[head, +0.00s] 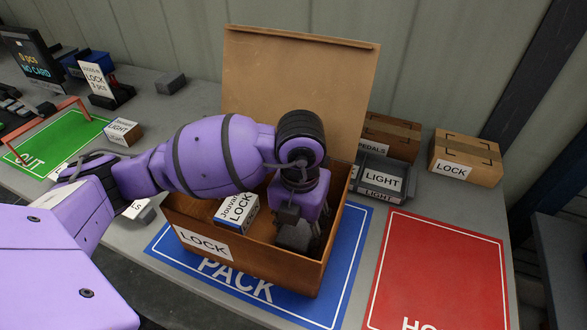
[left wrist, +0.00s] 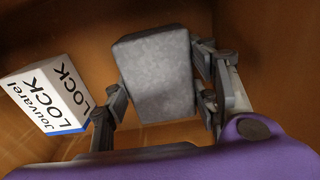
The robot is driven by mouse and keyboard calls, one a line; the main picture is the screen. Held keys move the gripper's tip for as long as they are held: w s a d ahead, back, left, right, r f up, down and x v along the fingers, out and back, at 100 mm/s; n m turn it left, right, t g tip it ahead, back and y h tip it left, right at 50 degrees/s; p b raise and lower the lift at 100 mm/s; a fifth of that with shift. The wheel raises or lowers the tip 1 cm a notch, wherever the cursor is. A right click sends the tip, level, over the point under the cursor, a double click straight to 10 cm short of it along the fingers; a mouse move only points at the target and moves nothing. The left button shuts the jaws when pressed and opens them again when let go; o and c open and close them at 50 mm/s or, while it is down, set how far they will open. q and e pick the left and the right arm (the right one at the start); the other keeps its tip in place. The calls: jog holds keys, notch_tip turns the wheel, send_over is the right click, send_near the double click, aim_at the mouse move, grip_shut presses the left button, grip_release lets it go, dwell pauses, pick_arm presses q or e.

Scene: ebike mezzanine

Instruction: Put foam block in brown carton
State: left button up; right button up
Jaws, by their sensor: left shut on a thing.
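The brown carton (head: 275,267) stands open on the blue PACK mat, its lid (head: 295,85) raised at the back and a LOCK label on its front. My left gripper (head: 296,225) reaches down inside the carton, toward its right side. It is shut on the grey foam block (head: 294,236). In the left wrist view the foam block (left wrist: 157,72) sits between the fingers (left wrist: 160,100), with brown carton walls around it. I cannot tell whether the block touches the carton floor. My right gripper is not in view.
A white and blue LOCK box (head: 237,212) lies in the carton, left of my gripper. A grey LIGHT bin (head: 380,178) and cardboard boxes (head: 466,158) stand behind and right. The red mat (head: 438,275) is clear.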

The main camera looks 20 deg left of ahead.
aim_at(299, 227)
pick_arm(q)
jog(key=o, duration=1)
jog(key=shift+o, duration=0.2)
notch_tip(299, 227, up, 12)
jog(key=shift+r+p, duration=0.15)
jog(key=shift+p, duration=0.3)
